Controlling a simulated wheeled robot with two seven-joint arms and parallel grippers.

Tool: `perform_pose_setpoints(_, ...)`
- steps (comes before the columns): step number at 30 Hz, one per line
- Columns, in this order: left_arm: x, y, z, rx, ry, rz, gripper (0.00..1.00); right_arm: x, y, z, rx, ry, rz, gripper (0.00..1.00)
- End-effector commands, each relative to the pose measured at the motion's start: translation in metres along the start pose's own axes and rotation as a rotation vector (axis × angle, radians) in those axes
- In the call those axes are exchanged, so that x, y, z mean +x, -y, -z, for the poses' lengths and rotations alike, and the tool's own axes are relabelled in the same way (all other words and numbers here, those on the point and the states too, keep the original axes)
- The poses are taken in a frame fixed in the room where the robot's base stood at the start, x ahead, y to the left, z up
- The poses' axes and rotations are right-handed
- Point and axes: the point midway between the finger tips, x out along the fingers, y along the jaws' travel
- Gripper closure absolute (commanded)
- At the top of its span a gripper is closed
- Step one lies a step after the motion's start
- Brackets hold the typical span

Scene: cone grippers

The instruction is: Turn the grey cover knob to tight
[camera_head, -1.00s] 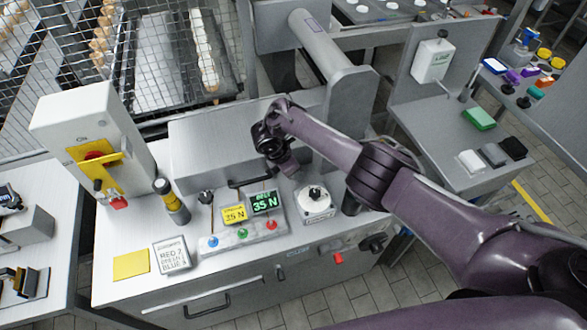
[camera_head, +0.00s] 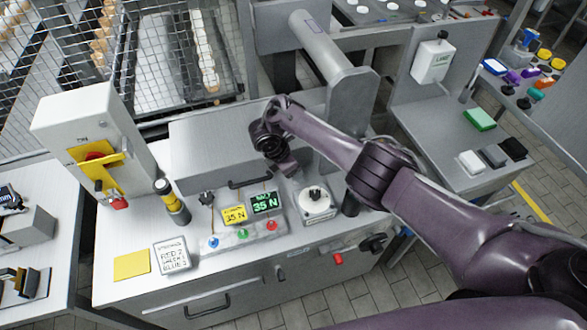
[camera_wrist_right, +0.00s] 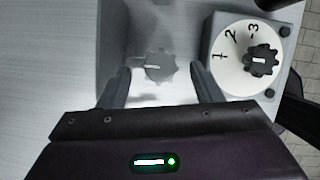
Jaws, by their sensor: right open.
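The grey cover knob (camera_wrist_right: 160,67) is a lobed grey knob with a pale pointer line, which points left in the right wrist view. It sits on a grey surface, between the two fingertips in the picture. My right gripper (camera_wrist_right: 162,75) is open and empty, with one finger on each side of the knob. I cannot tell how far the fingertips are above it. In the head view my right gripper (camera_head: 286,166) hangs over the front of the grey cover (camera_head: 215,150), and I cannot make out the knob there. My left gripper is not in view.
A white dial numbered 1 to 3 with a dark knob (camera_wrist_right: 262,60) stands close to the right finger. It also shows in the head view (camera_head: 317,203). Green and yellow displays (camera_head: 264,202), coloured buttons and a black-topped lever (camera_head: 206,198) stand left of it.

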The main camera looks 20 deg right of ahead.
Motion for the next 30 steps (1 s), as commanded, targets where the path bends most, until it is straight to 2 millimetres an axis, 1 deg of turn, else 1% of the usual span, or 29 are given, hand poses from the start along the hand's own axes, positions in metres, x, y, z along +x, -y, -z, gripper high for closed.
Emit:
perform_pose_setpoints(1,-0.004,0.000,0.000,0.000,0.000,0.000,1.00,-0.011,-0.002,0.000,0.000,-0.002,-0.005,0.41)
perform_pose_setpoints(6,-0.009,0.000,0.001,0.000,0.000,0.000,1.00,-0.042,-0.002,0.000,0.000,-0.002,-0.006,0.41)
perform_pose_setpoints(9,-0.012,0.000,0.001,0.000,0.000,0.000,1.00,-0.055,-0.001,-0.001,0.000,-0.001,-0.004,0.41)
perform_pose_setpoints(12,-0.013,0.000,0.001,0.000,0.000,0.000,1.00,-0.063,-0.001,0.000,0.001,-0.001,-0.003,0.41)
perform_pose_setpoints(16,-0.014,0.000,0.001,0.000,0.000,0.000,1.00,-0.067,-0.001,0.000,0.001,0.000,-0.003,0.41)
perform_pose_setpoints(30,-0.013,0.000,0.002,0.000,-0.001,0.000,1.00,-0.066,-0.001,0.000,0.001,0.000,-0.003,0.41)
